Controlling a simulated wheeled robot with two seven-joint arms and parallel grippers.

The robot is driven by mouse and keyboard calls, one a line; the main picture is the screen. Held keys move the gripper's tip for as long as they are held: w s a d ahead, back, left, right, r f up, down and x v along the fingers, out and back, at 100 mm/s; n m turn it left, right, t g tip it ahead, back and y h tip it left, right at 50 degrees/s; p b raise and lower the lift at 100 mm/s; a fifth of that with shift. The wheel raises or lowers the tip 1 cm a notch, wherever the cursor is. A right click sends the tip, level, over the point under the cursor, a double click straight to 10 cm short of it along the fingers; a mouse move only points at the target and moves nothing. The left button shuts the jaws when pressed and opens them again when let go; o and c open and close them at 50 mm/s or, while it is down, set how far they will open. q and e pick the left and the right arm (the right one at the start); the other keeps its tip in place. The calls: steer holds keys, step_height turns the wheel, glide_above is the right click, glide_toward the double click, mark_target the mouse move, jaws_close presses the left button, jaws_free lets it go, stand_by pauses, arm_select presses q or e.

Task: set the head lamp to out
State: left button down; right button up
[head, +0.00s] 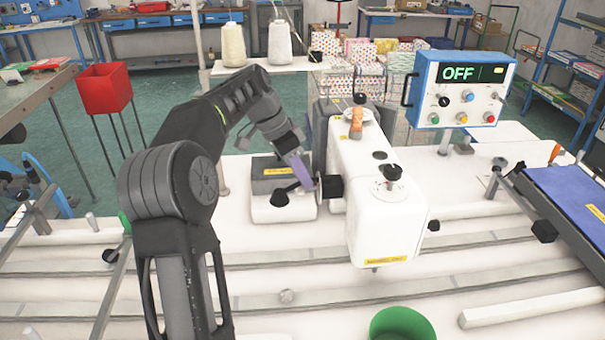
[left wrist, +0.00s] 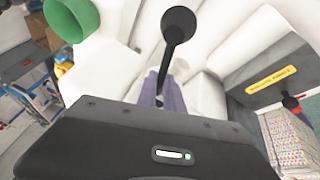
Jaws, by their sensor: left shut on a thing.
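The white sewing machine head (head: 385,215) stands in the middle of the head view, with a black dial (head: 390,172) and an orange part (head: 356,122) on top. My left gripper (head: 302,182) has purple fingers, shut at the head's left side beside a black round fitting (head: 331,187). A black ball-ended lever (head: 281,197) shows at the fingers; in the left wrist view its stem runs from the ball (left wrist: 179,23) to the purple fingers (left wrist: 165,95), which are shut on it. The exact contact is hidden. I cannot tell which part is the head lamp. My right gripper is out of view.
A blue control box (head: 460,88) at right reads OFF in green. Thread cones (head: 280,45) stand behind. A green round container (head: 402,325) is at the front, also in the left wrist view (left wrist: 72,20). A blue pad (head: 570,205) lies at right.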

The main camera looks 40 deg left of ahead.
arm_select(q)
steer(key=shift+d, duration=0.1)
stand_by(0.3)
steer(key=c, duration=1.5)
jaws_free()
